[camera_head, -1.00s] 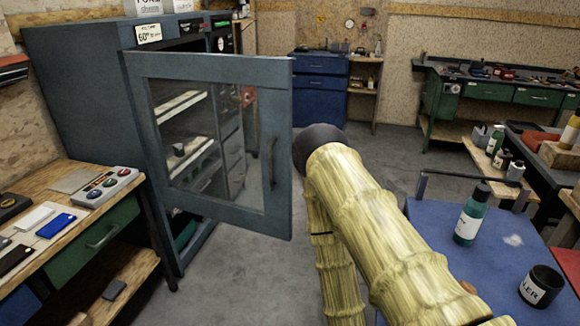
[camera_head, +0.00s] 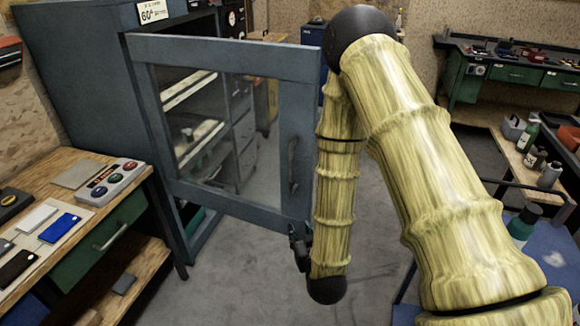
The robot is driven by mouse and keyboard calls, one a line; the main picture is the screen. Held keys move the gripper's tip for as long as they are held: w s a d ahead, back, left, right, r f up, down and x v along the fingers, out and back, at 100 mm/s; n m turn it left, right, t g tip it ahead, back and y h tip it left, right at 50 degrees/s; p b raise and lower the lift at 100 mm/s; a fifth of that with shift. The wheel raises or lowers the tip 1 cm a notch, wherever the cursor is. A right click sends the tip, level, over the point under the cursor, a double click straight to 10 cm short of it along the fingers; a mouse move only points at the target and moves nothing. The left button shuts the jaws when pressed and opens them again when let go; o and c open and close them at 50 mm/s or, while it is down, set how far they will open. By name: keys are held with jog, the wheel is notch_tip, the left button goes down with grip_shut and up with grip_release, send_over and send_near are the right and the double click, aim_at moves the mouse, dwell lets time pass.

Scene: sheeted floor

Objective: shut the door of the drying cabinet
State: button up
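The drying cabinet (camera_head: 75,85) is a blue-grey box at the left, with a "60°" label on top. Its door (camera_head: 220,52) stands open toward me, a blue-grey frame around a clear pane. Shelves show through the pane. A dark upright handle (camera_head: 293,165) is on the door's right-hand stile. My arm comes in from the lower right and bends down in front of the room. My gripper (camera_head: 298,248) is a small dark shape at the door's lower right corner, partly hidden by my arm. I cannot tell whether it touches the door or how its fingers stand.
A wooden bench (camera_head: 55,165) with a green drawer, a button box (camera_head: 112,183) and flat phone-like items is at the lower left. A blue-topped cart (camera_head: 555,265) with a green bottle (camera_head: 522,226) is at the right. Grey floor (camera_head: 245,270) is clear below the door.

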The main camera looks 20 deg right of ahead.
aim_at(292, 173)
jog(key=w+r+t, duration=0.4)
jog(key=r, duration=0.8)
jog(key=shift+h, duration=0.4)
jog(key=w+p, duration=0.1)
jog(key=w, duration=0.2)
jog(key=w+p, duration=0.1)
jog(key=w, duration=0.1)
jog(key=w+d+p, duration=0.1)
jog(key=w, duration=0.2)
jog(key=shift+w, duration=0.35)
jog(key=shift+w+d+f+p, duration=0.1)
jog(key=shift+w+p, duration=0.1)
jog(key=shift+w, duration=0.3)
jog(key=shift+w+d+f+p, duration=0.1)
jog(key=shift+w+p, duration=0.05)
jog(key=shift+w, duration=0.3)
jog(key=shift+c, duration=0.3)
grip_shut()
